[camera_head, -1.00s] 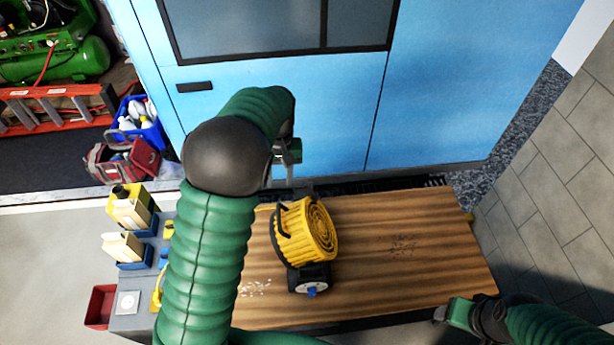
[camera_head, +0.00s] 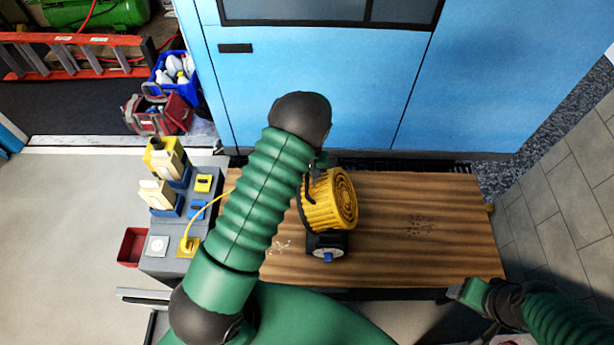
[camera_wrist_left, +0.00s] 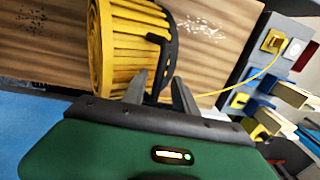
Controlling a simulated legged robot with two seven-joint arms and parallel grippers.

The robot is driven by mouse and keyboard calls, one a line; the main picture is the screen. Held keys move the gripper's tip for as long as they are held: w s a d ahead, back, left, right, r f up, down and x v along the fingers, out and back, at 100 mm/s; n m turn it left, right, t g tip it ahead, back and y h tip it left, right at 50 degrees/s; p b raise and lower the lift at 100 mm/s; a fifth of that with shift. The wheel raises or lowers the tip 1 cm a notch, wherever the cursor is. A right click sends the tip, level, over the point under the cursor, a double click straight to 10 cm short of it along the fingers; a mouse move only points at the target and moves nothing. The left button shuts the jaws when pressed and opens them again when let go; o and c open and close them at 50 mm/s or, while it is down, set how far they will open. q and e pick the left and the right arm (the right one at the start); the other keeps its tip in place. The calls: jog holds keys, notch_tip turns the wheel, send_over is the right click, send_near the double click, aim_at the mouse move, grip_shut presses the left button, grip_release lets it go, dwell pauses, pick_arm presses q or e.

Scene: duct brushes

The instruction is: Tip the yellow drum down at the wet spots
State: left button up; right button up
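The yellow drum (camera_head: 330,200), ribbed with a black handle and a black foot bearing a grey dial and blue knob, stands on the wooden bench (camera_head: 455,255). A pale speckled spot (camera_head: 281,247) lies left of the drum and a dark speckled spot (camera_head: 419,225) right of it. In the left wrist view the drum (camera_wrist_left: 125,45) is close, and my left gripper (camera_wrist_left: 158,88) is open with its fingers apart around the black handle (camera_wrist_left: 160,58). In the head view my left arm mostly hides that gripper. My right gripper (camera_head: 462,291) is at the bench's front right corner, its fingers unclear.
A blue cabinet (camera_head: 330,90) stands behind.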

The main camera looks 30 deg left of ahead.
pick_arm(q)
jog(key=shift+w+d+f, duration=0.1)
jog(key=shift+w, duration=0.1)
jog(key=c, duration=0.7)
grip_shut()
jog(key=shift+s, duration=0.1)
dwell(0.4)
